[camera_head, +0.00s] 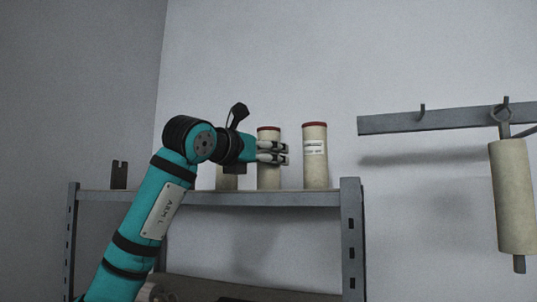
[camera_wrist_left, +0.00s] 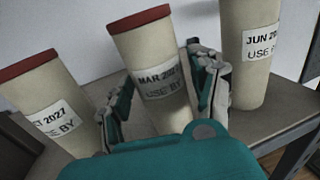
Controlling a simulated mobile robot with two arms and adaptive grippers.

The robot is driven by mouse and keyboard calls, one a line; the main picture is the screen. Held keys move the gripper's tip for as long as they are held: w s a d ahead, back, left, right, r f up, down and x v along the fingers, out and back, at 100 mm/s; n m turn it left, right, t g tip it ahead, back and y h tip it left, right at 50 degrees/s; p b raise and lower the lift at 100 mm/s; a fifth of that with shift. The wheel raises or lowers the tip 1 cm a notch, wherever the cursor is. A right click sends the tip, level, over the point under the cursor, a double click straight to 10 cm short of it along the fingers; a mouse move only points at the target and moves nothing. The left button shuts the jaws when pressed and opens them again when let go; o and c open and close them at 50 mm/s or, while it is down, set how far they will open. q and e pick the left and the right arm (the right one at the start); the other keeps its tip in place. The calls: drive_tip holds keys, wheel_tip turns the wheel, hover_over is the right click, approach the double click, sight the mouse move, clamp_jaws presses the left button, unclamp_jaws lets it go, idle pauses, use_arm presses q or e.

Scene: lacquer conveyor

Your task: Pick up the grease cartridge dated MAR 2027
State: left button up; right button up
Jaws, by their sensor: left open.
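Three cream grease cartridges stand in a row on a grey metal shelf (camera_head: 325,199). The middle cartridge (camera_head: 268,178) has a red cap; its label in the left wrist view (camera_wrist_left: 158,80) reads MAR and part of 2027. My left gripper (camera_head: 285,153) is open, its fingers on either side of this cartridge in the left wrist view (camera_wrist_left: 163,78). I cannot tell whether they touch it. The left cartridge (camera_wrist_left: 45,100) reads CT 2027, its first letter cut off. The right cartridge (camera_wrist_left: 247,50) reads JUN 20, the rest cut off. My right gripper is out of view.
The right cartridge in the head view (camera_head: 316,165) stands close beside the gripper. A dark notched bracket (camera_head: 119,175) is at the shelf's left end. A wall rail (camera_head: 430,121) with hooks holds a hanging cream cylinder (camera_head: 513,195). The space above the cartridges is clear.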

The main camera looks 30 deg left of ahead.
use_arm(q)
drive_tip(key=w+p, duration=0.2)
drive_tip(key=w, duration=0.3)
drive_tip(key=shift+a+p, duration=0.15)
drive_tip(key=shift+p, duration=0.25)
drive_tip(key=shift+w, duration=0.15)
drive_tip(key=shift+s, duration=0.2)
drive_tip(key=shift+c, duration=0.6)
drive_tip(key=c, duration=0.7)
drive_tip(key=shift+w, duration=0.1)
clamp_jaws()
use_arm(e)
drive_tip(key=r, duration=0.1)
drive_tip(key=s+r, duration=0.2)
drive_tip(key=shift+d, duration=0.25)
